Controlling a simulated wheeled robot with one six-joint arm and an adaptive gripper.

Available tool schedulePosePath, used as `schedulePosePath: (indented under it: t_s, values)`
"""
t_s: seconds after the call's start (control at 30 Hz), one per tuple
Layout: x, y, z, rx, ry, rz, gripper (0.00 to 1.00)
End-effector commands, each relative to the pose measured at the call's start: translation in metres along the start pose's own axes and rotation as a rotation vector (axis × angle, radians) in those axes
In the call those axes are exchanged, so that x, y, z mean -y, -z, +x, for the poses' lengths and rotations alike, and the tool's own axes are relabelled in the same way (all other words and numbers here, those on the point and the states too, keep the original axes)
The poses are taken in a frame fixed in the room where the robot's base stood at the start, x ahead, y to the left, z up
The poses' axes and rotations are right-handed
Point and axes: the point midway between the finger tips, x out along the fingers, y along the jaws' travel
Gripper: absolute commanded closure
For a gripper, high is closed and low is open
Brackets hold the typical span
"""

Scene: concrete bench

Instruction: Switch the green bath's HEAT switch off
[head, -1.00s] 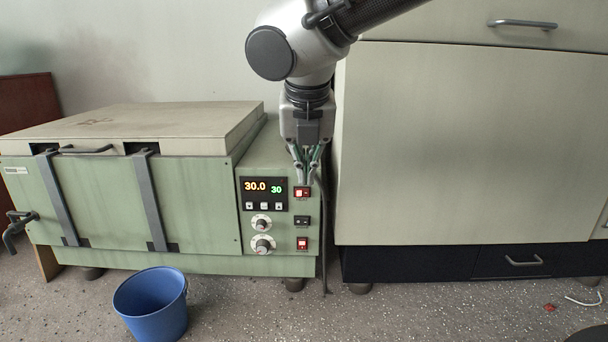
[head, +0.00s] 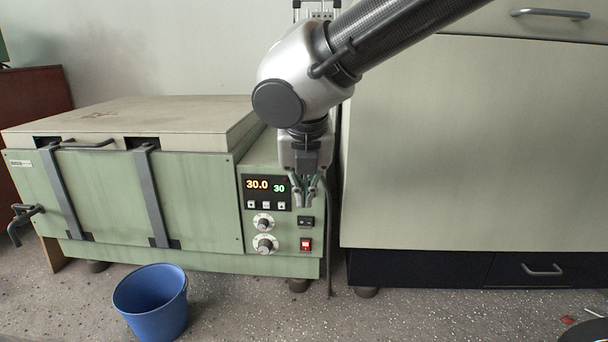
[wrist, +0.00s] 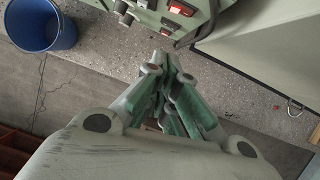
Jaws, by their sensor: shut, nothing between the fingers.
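The green bath (head: 200,205) stands at left with a control panel on its right end. A red-lit lower switch (head: 306,244) and a black middle switch (head: 306,222) show there. The top red switch is hidden behind my gripper (head: 303,203) in the head view, but this red switch shows in the wrist view (wrist: 182,9). Switch labels are too small to read. My gripper points down, shut and empty, in front of the panel's upper right part. Whether it touches the panel cannot be told.
The panel also has a display (head: 266,191) reading 30.0 and 30, and two knobs (head: 264,244). A dark cable (head: 328,240) hangs along its right edge. A pale cabinet (head: 440,150) stands close at right. A blue bucket (head: 152,305) is on the floor in front.

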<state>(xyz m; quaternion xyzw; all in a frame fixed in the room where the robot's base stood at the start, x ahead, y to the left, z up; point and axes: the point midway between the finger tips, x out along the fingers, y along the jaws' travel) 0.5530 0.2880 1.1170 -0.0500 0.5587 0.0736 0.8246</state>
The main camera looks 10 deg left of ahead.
Motion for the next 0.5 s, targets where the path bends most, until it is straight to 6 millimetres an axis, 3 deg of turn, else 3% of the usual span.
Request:
schedulePosePath:
  t_s: [0.2,0.5]
  values:
    - [0.001,0.0,0.047,-0.001,0.004,0.0,1.0]
    - [0.0,-0.035,0.058,0.001,0.0,0.001,1.0]
